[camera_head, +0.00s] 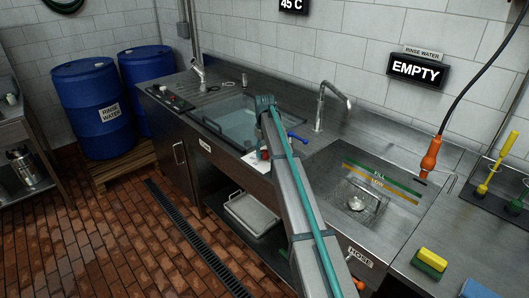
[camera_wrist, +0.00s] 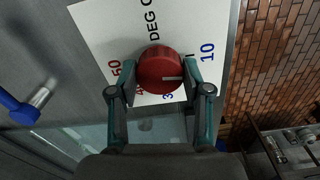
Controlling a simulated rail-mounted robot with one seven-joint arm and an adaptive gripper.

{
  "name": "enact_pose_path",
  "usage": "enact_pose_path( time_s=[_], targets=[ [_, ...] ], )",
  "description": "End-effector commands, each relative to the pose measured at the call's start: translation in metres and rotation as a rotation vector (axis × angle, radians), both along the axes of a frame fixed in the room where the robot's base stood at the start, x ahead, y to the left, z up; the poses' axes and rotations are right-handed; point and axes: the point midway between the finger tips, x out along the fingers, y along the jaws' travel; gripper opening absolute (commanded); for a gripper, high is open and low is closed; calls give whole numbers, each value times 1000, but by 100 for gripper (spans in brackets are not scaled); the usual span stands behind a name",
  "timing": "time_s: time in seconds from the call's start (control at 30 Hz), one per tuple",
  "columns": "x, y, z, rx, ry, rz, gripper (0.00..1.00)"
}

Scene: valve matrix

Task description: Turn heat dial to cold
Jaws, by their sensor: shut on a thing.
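The red round heat dial (camera_wrist: 160,66) sits on a white scale plate (camera_wrist: 100,30) in the wrist view. The plate reads DEG C, with a red 50 at left and a blue 10 at right; figures between them are partly hidden by my fingers. The dial's pale pointer line is towards the right finger. My gripper (camera_wrist: 160,78) is shut on the dial, one finger on each side. In the head view, the dial (camera_head: 265,155) shows small and partly hidden below my arm, with the white plate (camera_head: 252,162) on the counter's front.
A blue-handled tap lever (camera_wrist: 25,108) lies left of the dial in the wrist view. The water-filled basin (camera_head: 238,122) is behind the dial. The EMPTY sign (camera_head: 416,70) hangs above the right sink (camera_head: 360,200). A tall tap (camera_head: 321,105) stands between the basins.

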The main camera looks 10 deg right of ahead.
Motion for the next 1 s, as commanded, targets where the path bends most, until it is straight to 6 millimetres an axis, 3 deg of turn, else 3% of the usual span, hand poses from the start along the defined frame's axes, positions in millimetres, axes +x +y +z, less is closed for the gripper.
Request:
enact_pose_path(
  time_s=[0.3, 0.83, 0.87, 1.0],
  targets=[
    [0, 0, 0, 0, -1, 123, 14],
    [0, 0, 0, 0, -1, 143, 14],
    [0, 0, 0, 0, -1, 143, 54],
    [0, 0, 0, 0, -1, 143, 74]
  ],
)
